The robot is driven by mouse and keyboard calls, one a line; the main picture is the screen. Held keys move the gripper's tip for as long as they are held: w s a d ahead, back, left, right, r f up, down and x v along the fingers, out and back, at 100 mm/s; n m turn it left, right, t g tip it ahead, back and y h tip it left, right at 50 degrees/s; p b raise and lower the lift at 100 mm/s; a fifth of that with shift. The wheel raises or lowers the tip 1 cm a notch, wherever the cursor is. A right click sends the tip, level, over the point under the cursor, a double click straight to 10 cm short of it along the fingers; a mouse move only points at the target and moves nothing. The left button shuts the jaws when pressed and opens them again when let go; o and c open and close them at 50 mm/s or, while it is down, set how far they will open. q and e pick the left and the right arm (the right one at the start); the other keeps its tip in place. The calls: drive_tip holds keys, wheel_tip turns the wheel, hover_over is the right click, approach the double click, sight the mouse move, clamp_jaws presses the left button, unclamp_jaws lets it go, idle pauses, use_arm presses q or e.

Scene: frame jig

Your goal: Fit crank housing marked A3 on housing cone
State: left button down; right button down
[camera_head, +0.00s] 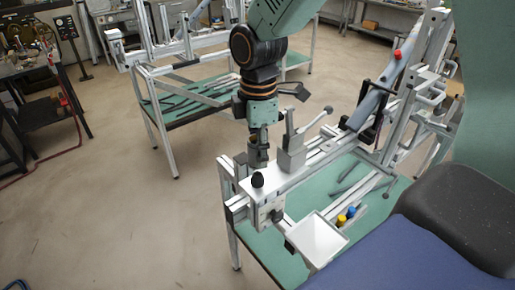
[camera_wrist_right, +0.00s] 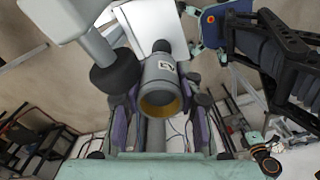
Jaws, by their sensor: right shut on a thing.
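My right gripper (camera_head: 258,138) comes down from the top of the head view and is shut on the crank housing (camera_head: 258,157). In the right wrist view the housing (camera_wrist_right: 160,82) is a grey tube with a yellowish inner bore. It carries a small white label with dark characters, too small to read surely. The dark fingers (camera_wrist_right: 161,125) close around it from both sides. The black housing cone (camera_head: 257,180) stands on the white jig plate, just below the held housing in the head view. The housing and cone look apart. My left gripper is not seen.
Another frame table (camera_head: 185,95) stands behind. Open floor lies to the left.

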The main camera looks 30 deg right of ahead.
sight(259, 174)
drive_tip(key=shift+s+f, duration=0.1)
drive_tip(key=shift+s, duration=0.1)
drive_tip(key=shift+w+f, duration=0.1)
drive_tip(key=shift+f, duration=0.1)
drive_tip(key=shift+w+f, duration=0.1)
drive_tip(key=shift+f, duration=0.1)
drive_tip(key=shift+f, duration=0.2)
drive_tip(key=shift+f+b, duration=0.35)
drive_tip(key=shift+f, duration=0.05)
drive_tip(key=shift+f, duration=0.25)
drive_tip(key=shift+f, duration=0.35)
drive_tip(key=shift+f+b, duration=0.2)
drive_tip(key=shift+b, duration=0.1)
